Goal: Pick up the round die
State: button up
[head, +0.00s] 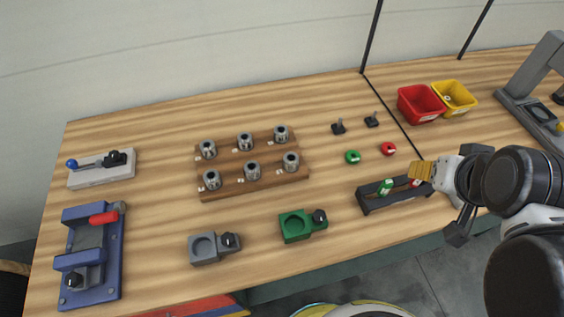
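A small round green piece (353,157) and a small round red piece (388,148) lie apart on the wooden table, right of the middle. I cannot tell which thing is the round die. A dark tray (372,204) in front of them holds a green piece (385,187) and a red piece, the red one partly hidden by my gripper. My gripper (438,204) is at the right, over or near the tray's right end. Its fingers are spread apart, one tan-tipped and one dark, with nothing visible between them.
A wooden rack (207,192) holds several metal cylinders. A green block (295,227) and a grey block (203,249) stand in front. A blue fixture (92,255) is at left. Red (421,104) and yellow (454,98) bins stand at back right, near two black pegs (339,127).

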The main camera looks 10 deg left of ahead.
aim_at(251, 168)
jog(key=u, duration=1.45)
jog(key=k+j, duration=0.1)
jog(key=j, duration=0.95)
jog(key=k+j, duration=0.15)
jog(key=j, duration=0.85)
jog(key=k+z, duration=0.05)
